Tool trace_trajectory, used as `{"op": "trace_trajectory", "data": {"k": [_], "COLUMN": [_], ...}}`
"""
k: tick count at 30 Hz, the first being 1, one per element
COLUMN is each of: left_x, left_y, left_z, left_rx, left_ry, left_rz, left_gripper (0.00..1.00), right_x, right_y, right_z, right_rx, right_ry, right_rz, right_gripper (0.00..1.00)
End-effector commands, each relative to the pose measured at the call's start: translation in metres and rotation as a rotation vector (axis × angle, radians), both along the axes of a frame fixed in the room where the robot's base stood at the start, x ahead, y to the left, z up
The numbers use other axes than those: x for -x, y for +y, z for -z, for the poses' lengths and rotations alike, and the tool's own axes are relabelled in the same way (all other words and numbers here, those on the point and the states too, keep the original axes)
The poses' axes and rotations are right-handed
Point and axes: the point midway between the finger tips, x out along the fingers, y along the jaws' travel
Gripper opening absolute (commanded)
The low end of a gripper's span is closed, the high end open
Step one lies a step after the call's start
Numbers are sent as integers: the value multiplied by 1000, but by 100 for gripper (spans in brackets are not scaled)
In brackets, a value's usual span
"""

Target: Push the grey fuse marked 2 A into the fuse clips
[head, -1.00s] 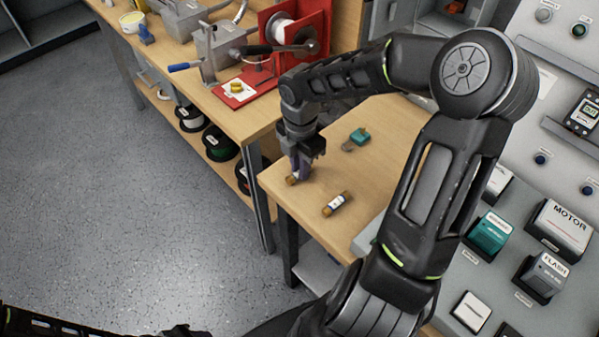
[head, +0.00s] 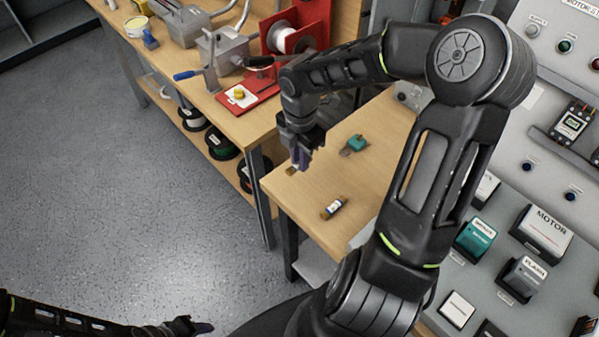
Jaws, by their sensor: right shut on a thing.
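My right gripper (head: 299,166) is shut on a fuse (head: 291,170) at the near left corner of the small wooden table. Only a brass-coloured end of this fuse shows below the fingers; its body colour and marking are hidden. A second fuse (head: 333,207), with brass-coloured ends and a pale label, lies on the table to the right and nearer. Its marking is too small to read. My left gripper (head: 190,327) is at the bottom left edge, dark and far from the table; its jaws cannot be made out. I cannot make out any fuse clips.
A teal-and-grey part (head: 354,145) lies on the wooden table (head: 375,140) behind the fuses. A red-framed tool (head: 292,35) stands on the left bench.

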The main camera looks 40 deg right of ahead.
Motion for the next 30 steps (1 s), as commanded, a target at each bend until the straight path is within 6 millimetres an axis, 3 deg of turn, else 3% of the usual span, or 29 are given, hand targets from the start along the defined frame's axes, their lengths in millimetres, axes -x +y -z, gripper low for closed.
{"op": "trace_trajectory", "data": {"k": [11, 17, 23, 30], "left_x": [0, 0, 0, 0], "left_y": [0, 0, 0, 0], "left_z": [-1, -1, -1, -1], "left_rx": [-1, 0, 0, 0], "left_ry": [1, 1, 1, 1], "left_rz": [-1, -1, -1, -1], "left_gripper": [40, 40, 40, 40], "right_x": [0, -12, -42, -84], "right_y": [0, 9, 36, 90], "right_z": [-1, -5, -17, -37], "right_rx": [0, -5, -19, -24], "right_ry": [0, -4, -8, 1], "right_rz": [4, 114, 448, 1033], "right_gripper": [0, 0, 0, 0]}}
